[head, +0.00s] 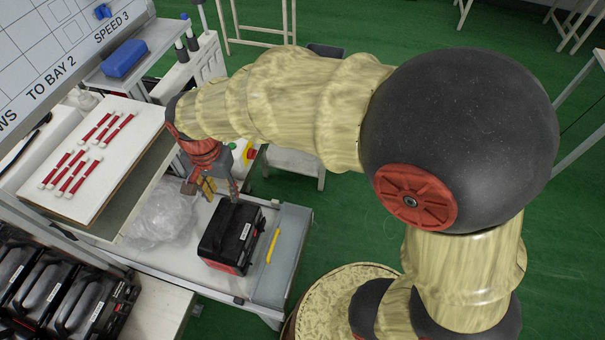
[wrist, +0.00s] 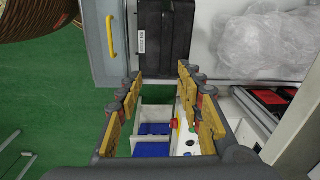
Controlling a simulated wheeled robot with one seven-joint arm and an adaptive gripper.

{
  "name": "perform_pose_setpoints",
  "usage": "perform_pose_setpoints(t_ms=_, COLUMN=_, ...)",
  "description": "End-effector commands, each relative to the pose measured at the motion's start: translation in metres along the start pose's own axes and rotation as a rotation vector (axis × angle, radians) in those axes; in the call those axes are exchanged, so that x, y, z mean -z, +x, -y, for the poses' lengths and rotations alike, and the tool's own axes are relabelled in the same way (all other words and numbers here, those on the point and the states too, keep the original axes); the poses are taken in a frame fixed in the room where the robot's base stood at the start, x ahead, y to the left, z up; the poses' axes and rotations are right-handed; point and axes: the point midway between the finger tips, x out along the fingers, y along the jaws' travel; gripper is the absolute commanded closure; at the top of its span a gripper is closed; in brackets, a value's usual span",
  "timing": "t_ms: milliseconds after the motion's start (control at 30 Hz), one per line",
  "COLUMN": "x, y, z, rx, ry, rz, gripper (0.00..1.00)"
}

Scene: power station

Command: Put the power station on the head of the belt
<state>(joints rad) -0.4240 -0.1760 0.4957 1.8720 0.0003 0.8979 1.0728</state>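A black power station (head: 232,236) with red at its lower edge stands on a white work surface (head: 190,258), in the lower middle of the head view. Its dark casing also shows at the top of the wrist view (wrist: 164,35). My gripper (head: 212,189) hangs just behind the power station in the head view. Its yellow fingers stand apart with nothing between them, as the wrist view shows (wrist: 160,82). The power station lies beyond the fingertips there; whether they touch it I cannot tell. I cannot clearly identify the belt or its head.
A clear plastic bag (head: 162,214) lies left of the power station. A grey panel with a yellow handle (head: 273,246) is on its right. Several similar black units (head: 62,290) stand at lower left. A raised board (head: 98,150) holds red-and-white strips. A blue item (head: 124,58) lies behind.

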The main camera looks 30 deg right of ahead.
Motion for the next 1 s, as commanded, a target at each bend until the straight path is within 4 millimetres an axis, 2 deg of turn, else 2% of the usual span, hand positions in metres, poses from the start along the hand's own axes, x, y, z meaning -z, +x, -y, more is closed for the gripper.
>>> perform_pose_setpoints(t_ms=33, x=0.010, y=-0.025, z=-0.016, rx=0.035, ry=-0.034, rz=-0.024, gripper=0.63)
perform_pose_setpoints(t_ms=200, x=0.026, y=-0.092, z=-0.088, rx=0.123, ry=-0.231, rz=-0.136, gripper=0.63)
perform_pose_setpoints(t_ms=333, x=0.024, y=-0.127, z=-0.145, rx=0.154, ry=-0.387, rz=-0.247, gripper=0.63)
perform_pose_setpoints(t_ms=400, x=0.019, y=-0.138, z=-0.171, rx=0.155, ry=-0.460, rz=-0.304, gripper=0.63)
perform_pose_setpoints(t_ms=500, x=0.012, y=-0.147, z=-0.198, rx=0.146, ry=-0.547, rz=-0.370, gripper=0.63)
perform_pose_setpoints(t_ms=600, x=0.006, y=-0.150, z=-0.215, rx=0.134, ry=-0.604, rz=-0.413, gripper=0.63)
perform_pose_setpoints(t_ms=700, x=0.004, y=-0.152, z=-0.223, rx=0.126, ry=-0.635, rz=-0.434, gripper=0.63)
perform_pose_setpoints(t_ms=1000, x=0.003, y=-0.151, z=-0.224, rx=0.123, ry=-0.644, rz=-0.436, gripper=0.63)
